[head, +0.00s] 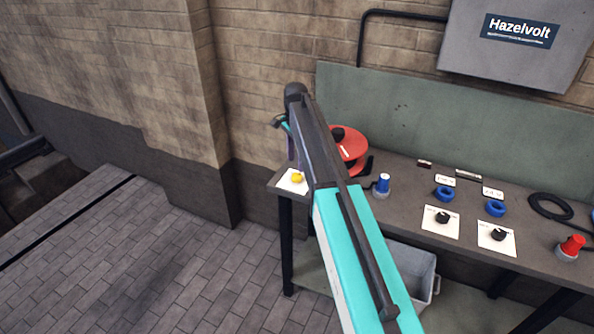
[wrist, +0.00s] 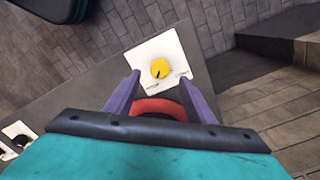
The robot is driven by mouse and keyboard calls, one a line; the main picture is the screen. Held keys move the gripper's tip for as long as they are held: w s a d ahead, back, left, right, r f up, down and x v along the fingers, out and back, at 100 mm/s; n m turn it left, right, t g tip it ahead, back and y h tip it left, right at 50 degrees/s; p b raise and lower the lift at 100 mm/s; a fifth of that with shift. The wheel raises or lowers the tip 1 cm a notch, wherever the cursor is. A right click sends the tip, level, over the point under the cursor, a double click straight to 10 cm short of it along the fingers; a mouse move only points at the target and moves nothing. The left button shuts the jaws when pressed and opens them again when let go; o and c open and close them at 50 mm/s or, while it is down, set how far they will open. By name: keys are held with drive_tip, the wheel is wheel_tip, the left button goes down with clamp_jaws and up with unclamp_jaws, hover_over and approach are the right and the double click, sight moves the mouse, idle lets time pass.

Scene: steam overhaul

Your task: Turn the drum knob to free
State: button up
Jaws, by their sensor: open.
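The yellow knob (head: 297,177) sits on a white card at the left end of the bench, just left of the red drum (head: 350,146). In the wrist view the yellow knob (wrist: 160,69) shows a dark mark toward its lower edge. Its white card (wrist: 150,50) has small print near the lower corners, too small to read. My gripper (wrist: 161,76) is open, with its purple fingers to either side of the knob in the picture; I cannot tell whether they touch it. In the head view my arm hides most of my gripper (head: 291,153).
On the bench (head: 400,195), a blue-topped plug (head: 382,184), blue rings (head: 445,193), black knobs on cards (head: 443,217), a black cable coil (head: 550,206) and a red-topped plug (head: 571,247) lie to the right. A wall stands behind. Floor left of the bench is clear.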

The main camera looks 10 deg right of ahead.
sight(296, 175)
drive_tip(key=shift+f+p, duration=0.85)
drive_tip(key=shift+f, duration=2.3)
drive_tip(key=c, duration=1.1)
drive_tip(key=shift+o, duration=0.2)
